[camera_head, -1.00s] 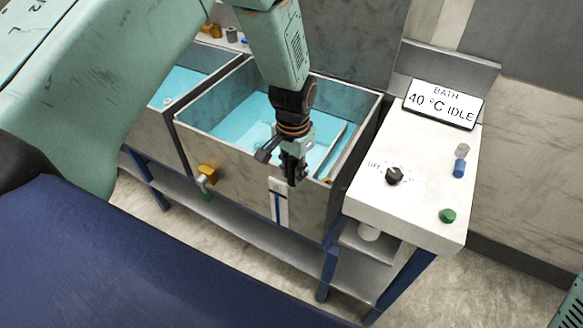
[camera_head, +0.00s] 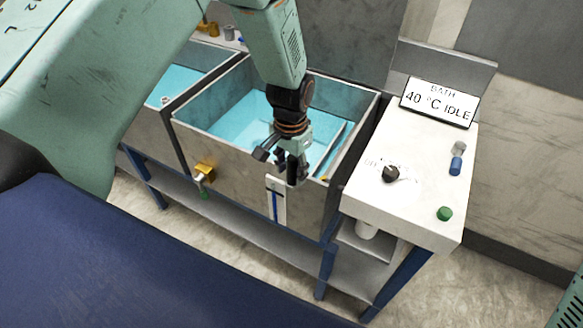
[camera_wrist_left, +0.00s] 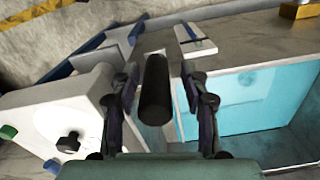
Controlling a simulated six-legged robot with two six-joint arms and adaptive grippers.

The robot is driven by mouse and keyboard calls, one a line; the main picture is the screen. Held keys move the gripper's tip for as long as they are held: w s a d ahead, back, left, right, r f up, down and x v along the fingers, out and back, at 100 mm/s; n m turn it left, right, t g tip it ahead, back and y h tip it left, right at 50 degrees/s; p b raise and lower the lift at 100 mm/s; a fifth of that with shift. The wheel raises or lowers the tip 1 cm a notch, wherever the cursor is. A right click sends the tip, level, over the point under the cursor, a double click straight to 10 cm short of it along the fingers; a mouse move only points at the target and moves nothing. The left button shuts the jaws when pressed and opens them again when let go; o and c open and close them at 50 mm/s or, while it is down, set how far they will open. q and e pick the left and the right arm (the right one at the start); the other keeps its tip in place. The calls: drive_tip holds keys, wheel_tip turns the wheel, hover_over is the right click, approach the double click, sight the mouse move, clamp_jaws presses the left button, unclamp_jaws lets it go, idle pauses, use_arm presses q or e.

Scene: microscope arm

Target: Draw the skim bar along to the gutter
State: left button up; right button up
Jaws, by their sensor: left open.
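My left gripper (camera_head: 287,172) is over the front wall of the right-hand water tank (camera_head: 225,147), near its right end. It is open. In the left wrist view, a dark cylinder (camera_wrist_left: 155,90) stands between the spread fingers (camera_wrist_left: 160,112), with gaps on both sides. It looks like a handle of the skim bar, but I cannot tell for sure. The rest of the bar is hidden by the gripper in the head view. A narrow channel that looks like the gutter (camera_head: 333,150) runs along the tank's right side. My right gripper is not in view.
A white control console (camera_head: 415,190) with a dark knob (camera_head: 390,173) and a display reading 40 °C IDLE (camera_head: 440,100) stands to the right. A second tank (camera_head: 185,84) is at left. A brass tap (camera_head: 204,172) juts from the front wall.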

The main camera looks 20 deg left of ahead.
use_arm(q)
drive_tip(key=shift+d, duration=0.1)
drive_tip(key=shift+r, duration=0.15)
wheel_tip(320, 180, up, 12)
drive_tip(key=shift+f, duration=0.25)
drive_tip(key=shift+r, duration=0.1)
drive_tip(key=shift+s, duration=0.1)
idle(0.4)
